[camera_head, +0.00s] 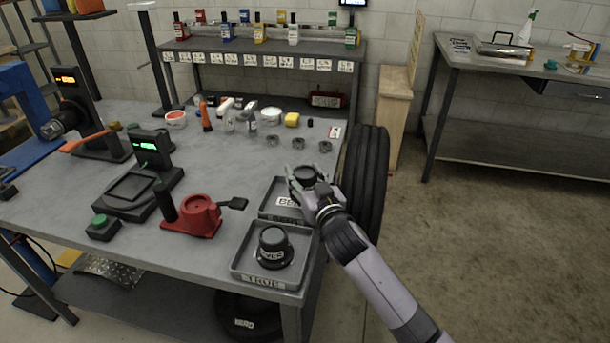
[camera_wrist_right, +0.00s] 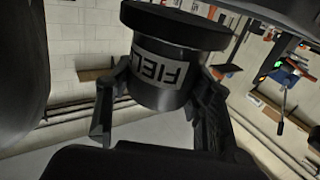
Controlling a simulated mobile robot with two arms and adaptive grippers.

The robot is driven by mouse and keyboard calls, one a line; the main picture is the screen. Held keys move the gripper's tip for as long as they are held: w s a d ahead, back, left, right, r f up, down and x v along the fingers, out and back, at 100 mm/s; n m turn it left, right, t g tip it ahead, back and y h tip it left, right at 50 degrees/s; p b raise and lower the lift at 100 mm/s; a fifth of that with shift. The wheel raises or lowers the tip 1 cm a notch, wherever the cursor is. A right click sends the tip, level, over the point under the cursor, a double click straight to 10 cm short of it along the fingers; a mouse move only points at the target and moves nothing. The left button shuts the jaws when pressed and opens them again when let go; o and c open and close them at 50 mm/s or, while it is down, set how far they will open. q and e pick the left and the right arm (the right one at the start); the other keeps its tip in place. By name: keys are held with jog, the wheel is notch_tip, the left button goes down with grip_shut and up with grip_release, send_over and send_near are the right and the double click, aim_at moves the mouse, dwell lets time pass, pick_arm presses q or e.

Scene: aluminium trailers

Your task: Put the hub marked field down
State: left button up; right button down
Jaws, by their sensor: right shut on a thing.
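A black hub (camera_wrist_right: 172,75) with a label reading "FIEL…" is between the fingers of my right gripper (camera_wrist_right: 160,110) in the right wrist view. In the head view my right gripper (camera_head: 312,182) is shut on this hub (camera_head: 305,174), above the rear grey tray (camera_head: 268,211) at the bench's right edge. I cannot tell whether the hub touches the tray. A second black hub (camera_head: 274,245) with a label sits in the front grey tray (camera_head: 240,268), whose front label is hard to read. My left gripper is not in view.
A red fixture (camera_head: 200,217) and a black scale (camera_head: 135,188) with a green display stand left of the trays. Several small rings (camera_head: 298,143) lie behind them. A black tyre (camera_head: 368,180) stands close beside the bench's right edge. The floor further right is clear.

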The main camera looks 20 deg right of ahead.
jog(key=shift+r, duration=0.1)
jog(key=shift+f+b, duration=0.35)
jog(key=shift+f, duration=0.15)
jog(key=c, duration=1.1)
grip_release()
jog(key=shift+f, duration=0.2)
jog(key=shift+o, duration=0.2)
jog(key=shift+r, duration=0.1)
